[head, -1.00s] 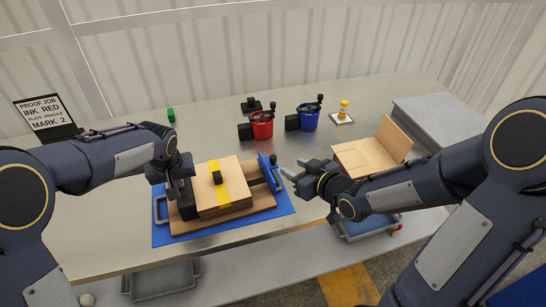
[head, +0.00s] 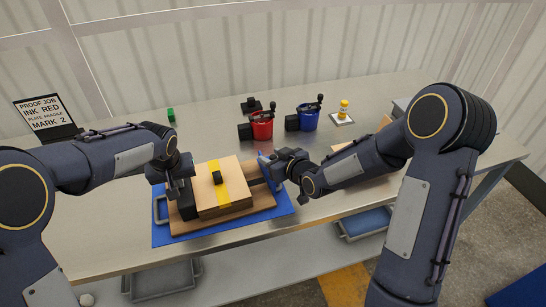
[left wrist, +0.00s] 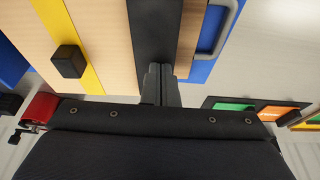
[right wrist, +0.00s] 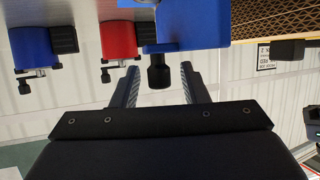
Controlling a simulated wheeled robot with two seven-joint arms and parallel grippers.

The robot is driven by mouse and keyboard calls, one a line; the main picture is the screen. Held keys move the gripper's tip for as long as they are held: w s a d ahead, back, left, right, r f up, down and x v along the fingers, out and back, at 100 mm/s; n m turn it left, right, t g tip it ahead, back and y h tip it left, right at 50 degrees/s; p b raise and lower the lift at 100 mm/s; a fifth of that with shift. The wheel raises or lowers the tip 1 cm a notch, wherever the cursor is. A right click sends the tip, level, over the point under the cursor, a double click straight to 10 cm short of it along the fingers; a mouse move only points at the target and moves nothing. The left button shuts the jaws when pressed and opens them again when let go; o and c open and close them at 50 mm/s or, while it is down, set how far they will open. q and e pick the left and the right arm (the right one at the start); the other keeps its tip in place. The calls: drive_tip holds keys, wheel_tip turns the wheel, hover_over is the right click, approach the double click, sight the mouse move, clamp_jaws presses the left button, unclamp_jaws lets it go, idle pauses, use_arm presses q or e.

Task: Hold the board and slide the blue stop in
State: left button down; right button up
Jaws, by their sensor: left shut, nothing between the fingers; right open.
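The wooden board (head: 262,203) lies on a blue mat (head: 215,233). It carries a light wooden block (head: 205,180) with a yellow stripe and black knob, plus a black end piece (head: 188,206) at its left. My left gripper (head: 178,192) is shut and empty, its tips against or just over the black end piece (left wrist: 153,30). The blue stop (head: 263,164) stands at the board's right end, partly hidden by my open right gripper (head: 274,163). In the right wrist view the blue stop (right wrist: 192,22) has a black knob (right wrist: 158,72) between the spread fingers, with gaps visible.
A red pot (head: 262,127) and a blue pot (head: 308,119) with black handles stand behind. A yellow-capped bottle (head: 344,108) is on a white pad. A sign (head: 45,115) stands at the left. Metal handles flank the mat. The table's left front is clear.

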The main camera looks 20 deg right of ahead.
use_arm(q)
drive_tip(key=shift+s+f, duration=0.2)
drive_tip(key=shift+f, duration=0.15)
use_arm(e)
clamp_jaws()
drive_tip(key=a, duration=0.7)
drive_tip(key=shift+s, duration=0.25)
drive_tip(key=shift+d, duration=0.1)
unclamp_jaws()
drive_tip(key=v, duration=1.2)
